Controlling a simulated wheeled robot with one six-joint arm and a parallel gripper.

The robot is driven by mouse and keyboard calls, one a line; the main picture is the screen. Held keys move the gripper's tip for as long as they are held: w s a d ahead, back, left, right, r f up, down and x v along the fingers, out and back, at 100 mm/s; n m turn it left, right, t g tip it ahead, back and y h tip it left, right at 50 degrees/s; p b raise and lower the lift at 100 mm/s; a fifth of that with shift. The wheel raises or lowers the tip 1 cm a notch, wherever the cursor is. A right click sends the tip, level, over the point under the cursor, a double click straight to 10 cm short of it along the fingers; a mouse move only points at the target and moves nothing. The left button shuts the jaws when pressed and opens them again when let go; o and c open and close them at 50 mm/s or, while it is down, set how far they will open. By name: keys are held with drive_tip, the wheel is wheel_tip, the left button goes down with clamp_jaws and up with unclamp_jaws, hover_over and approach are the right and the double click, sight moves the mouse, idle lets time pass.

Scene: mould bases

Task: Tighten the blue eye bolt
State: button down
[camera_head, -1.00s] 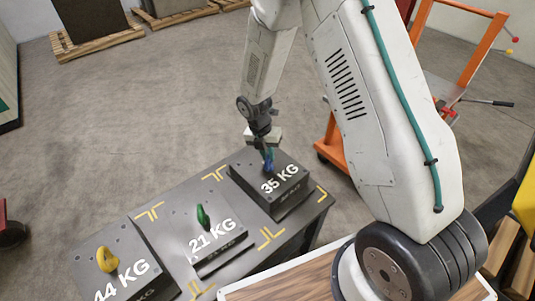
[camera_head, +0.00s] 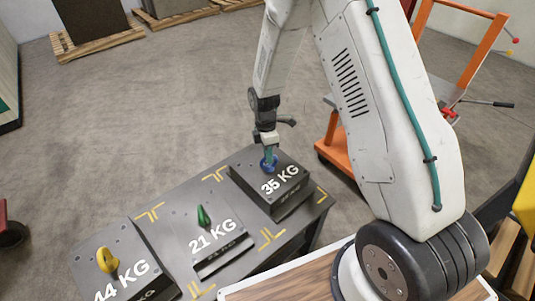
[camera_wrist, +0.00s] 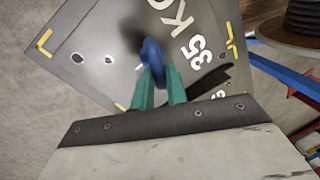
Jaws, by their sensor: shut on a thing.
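The blue eye bolt (camera_head: 269,165) stands in the top of the dark 35 KG block (camera_head: 290,201) at the far right end of the table. My gripper (camera_head: 270,153) comes down on it from above. In the wrist view the two green fingers (camera_wrist: 160,87) are shut on the ring of the blue eye bolt (camera_wrist: 152,53). The ring is seen nearly edge-on there, and the fingers cover its lower part. The bolt's thread and its seat in the block are hidden.
On the same dark table (camera_head: 165,212) stand the 21 KG block (camera_head: 225,255) with a green eye bolt (camera_head: 203,216) and the 44 KG block (camera_head: 90,262) with a yellow one (camera_head: 107,260). An orange cart (camera_head: 345,150) stands right of the table.

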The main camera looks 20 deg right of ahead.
drive_tip(key=m, duration=0.3)
drive_tip(key=m+y, duration=0.1)
drive_tip(key=m, duration=0.3)
drive_tip(key=shift+w+d+t, duration=0.1)
drive_tip(key=shift+d+t, duration=0.05)
drive_tip(key=shift+t, duration=0.15)
drive_tip(key=m+t+y, duration=0.1)
drive_tip(key=m, duration=0.6)
drive_tip(key=shift+d, duration=0.1)
drive_tip(key=c, duration=1.4)
unclamp_jaws()
drive_tip(key=shift+r, duration=0.15)
wheel_tip(320, 180, up, 8)
drive_tip(key=d, duration=0.1)
drive_tip(key=shift+d+f, duration=0.25)
drive_tip(key=shift+w, duration=0.1)
